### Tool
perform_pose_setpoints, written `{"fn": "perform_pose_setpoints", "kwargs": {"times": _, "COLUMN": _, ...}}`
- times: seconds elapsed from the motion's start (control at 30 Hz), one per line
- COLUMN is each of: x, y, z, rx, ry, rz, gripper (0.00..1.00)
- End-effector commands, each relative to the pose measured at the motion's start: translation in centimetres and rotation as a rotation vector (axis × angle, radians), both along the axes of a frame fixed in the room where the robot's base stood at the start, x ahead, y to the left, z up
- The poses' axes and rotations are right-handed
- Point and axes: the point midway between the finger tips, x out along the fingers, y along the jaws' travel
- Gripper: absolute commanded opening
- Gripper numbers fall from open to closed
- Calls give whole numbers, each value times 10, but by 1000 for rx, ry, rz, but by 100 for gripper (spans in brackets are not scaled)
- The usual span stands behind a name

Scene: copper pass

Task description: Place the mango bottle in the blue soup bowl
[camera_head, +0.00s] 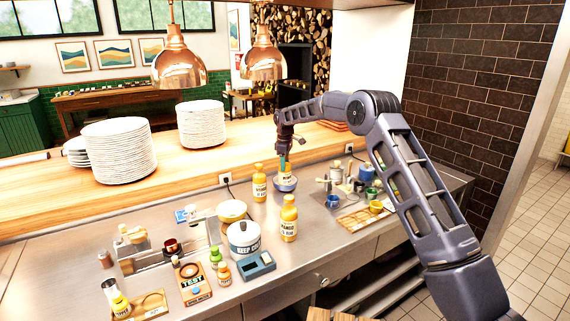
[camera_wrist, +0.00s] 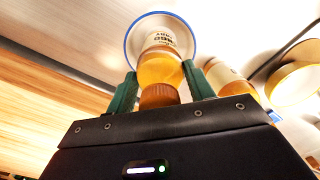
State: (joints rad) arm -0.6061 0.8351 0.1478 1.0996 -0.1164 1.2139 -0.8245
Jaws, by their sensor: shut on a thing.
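My gripper (camera_head: 285,162) points down over the blue-rimmed soup bowl (camera_head: 286,185), behind the middle of the steel counter. In the wrist view, the green fingers of my gripper (camera_wrist: 158,78) are shut on a yellow mango bottle (camera_wrist: 160,68) with a brown cap. The bottle's label end points toward the white bowl with the blue rim (camera_wrist: 184,24), and the bottle is lined up inside the rim. Whether its base touches the bowl cannot be told. In the head view, the held bottle is mostly hidden by the fingers.
Two similar yellow bottles stand close by, one left of the bowl (camera_head: 259,184) and one in front (camera_head: 289,220). A lidded pot (camera_head: 244,238) and a yellow bowl (camera_head: 232,211) are left. Cups and a wooden tray (camera_head: 356,220) are right. Plate stacks (camera_head: 120,152) stand on the shelf.

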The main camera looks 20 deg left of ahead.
Motion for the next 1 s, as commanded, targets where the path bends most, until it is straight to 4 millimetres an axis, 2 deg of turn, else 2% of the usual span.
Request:
{"fn": "perform_pose_setpoints", "kwargs": {"times": 0.27, "x": 0, "y": 0, "z": -2, "rx": 0, "ry": 0, "rz": 0, "gripper": 0}}
{"fn": "perform_pose_setpoints", "kwargs": {"times": 0.3, "x": 0, "y": 0, "z": -3, "rx": -1, "ry": 0, "rz": 0, "gripper": 57}}
{"fn": "perform_pose_setpoints", "kwargs": {"times": 0.4, "x": 0, "y": 0, "z": -3, "rx": -1, "ry": 0, "rz": 0, "gripper": 75}}
{"fn": "perform_pose_setpoints", "kwargs": {"times": 0.77, "x": 0, "y": 0, "z": 2, "rx": 0, "ry": -1, "rz": 0, "gripper": 75}}
{"fn": "perform_pose_setpoints", "kwargs": {"times": 0.87, "x": 0, "y": 0, "z": 11, "rx": 1, "ry": -1, "rz": 0, "gripper": 75}}
{"fn": "perform_pose_setpoints", "kwargs": {"times": 1.0, "x": 1, "y": 0, "z": 35, "rx": 1, "ry": -2, "rz": -1, "gripper": 75}}
